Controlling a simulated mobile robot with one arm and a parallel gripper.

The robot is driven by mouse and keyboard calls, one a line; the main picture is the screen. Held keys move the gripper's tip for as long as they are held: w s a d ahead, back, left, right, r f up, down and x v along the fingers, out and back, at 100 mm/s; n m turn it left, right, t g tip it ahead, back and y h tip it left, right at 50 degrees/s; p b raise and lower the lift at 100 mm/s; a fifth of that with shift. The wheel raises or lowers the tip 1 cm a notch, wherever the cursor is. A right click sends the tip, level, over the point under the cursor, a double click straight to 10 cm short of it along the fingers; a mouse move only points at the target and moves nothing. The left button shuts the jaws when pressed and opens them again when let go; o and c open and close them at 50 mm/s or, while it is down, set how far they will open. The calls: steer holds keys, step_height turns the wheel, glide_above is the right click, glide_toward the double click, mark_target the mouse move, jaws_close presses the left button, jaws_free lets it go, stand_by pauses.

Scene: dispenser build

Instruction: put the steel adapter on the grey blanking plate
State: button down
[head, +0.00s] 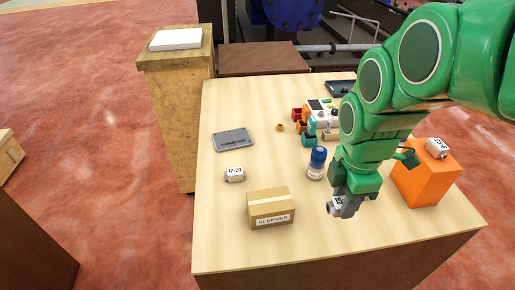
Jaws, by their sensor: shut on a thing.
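The grey blanking plate (233,139) lies flat on the left part of the light wooden table, with nothing on it. My gripper (346,205) is over the front right of the table, right of the sleeves box and well away from the plate. It is shut on a small steel adapter (336,205) with a white label that seems to start with "15". The fingers hide part of this adapter. Another small labelled piece, marked 17/20 (235,174), lies on the table in front of the plate. A third labelled piece (437,148) sits on an orange block.
A cardboard box marked SLEEVES (270,208) stands at the front. A blue-capped bottle (317,163) stands between plate and gripper. Small coloured bins (305,127), a brass ring (280,127) and a dark tray (340,88) are farther back. The orange block (425,183) stands at right.

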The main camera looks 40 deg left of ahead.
steer(key=w+a+r, duration=0.1)
steer(key=w+a, duration=0.2)
steer(key=a, duration=0.4)
steer(key=w+a+r, duration=0.1)
steer(key=w+a, duration=0.2)
steer(key=a, duration=0.4)
glide_above(232, 143)
steer(key=shift+s+d+f, duration=0.1)
steer(key=shift+d+f, duration=0.05)
steer(key=shift+f, duration=2.65)
steer(key=shift+s+d+f, duration=0.1)
steer(key=shift+f, duration=2.7)
steer(key=shift+a+f, duration=0.1)
steer(key=shift+w+a+f, duration=0.1)
steer(key=shift+f, duration=1.5)
steer(key=shift+f, duration=0.1)
steer(key=c, duration=0.8)
jaws_free()
steer(key=shift+f, duration=0.1)
